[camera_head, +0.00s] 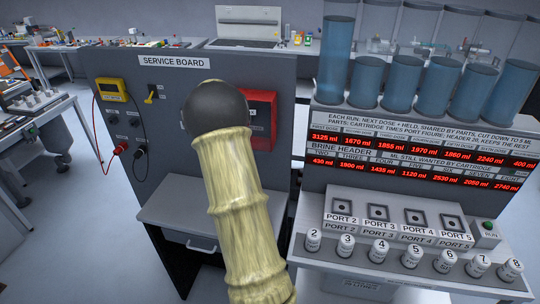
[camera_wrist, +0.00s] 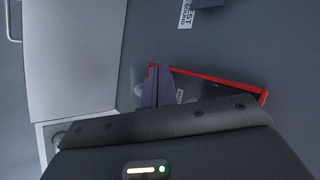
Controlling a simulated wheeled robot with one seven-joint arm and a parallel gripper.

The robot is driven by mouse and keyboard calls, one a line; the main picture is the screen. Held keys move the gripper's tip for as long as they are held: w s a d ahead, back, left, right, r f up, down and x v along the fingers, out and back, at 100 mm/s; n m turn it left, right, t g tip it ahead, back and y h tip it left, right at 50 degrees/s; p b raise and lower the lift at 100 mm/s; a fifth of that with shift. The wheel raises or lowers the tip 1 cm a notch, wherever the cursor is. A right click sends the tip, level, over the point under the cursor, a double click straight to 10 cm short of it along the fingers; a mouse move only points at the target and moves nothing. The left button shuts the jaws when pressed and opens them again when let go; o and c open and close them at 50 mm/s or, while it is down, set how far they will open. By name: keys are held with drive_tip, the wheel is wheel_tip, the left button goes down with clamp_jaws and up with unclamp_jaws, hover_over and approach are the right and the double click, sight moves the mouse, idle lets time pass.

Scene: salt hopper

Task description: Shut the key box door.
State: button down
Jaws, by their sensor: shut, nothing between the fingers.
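The red key box (camera_head: 262,112) is mounted on the grey service board, right of the board's middle. My raised arm covers its left part in the head view. In the wrist view, a red edge (camera_wrist: 225,80) shows just beyond my gripper (camera_wrist: 157,78), with a dark grey area and a small pale label below it. My gripper's dark fingers are together, empty, and overlap the left end of the red edge. I cannot tell whether they touch it. How far the door stands open is also unclear, since my arm and gripper hide much of the box.
The service board (camera_head: 120,75) also carries a yellow meter (camera_head: 111,89) with cables at left. A grey shelf (camera_head: 175,215) juts out below. On the right stands a panel with red displays, blue cylinders (camera_head: 405,75) and several numbered cartridges (camera_head: 380,250).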

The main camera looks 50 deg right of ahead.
drive_tip(key=shift+w+d, duration=0.45)
drive_tip(key=shift+d, duration=0.15)
drive_tip(key=shift+s+d, duration=0.2)
drive_tip(key=shift+d, duration=0.1)
drive_tip(key=shift+a, duration=0.1)
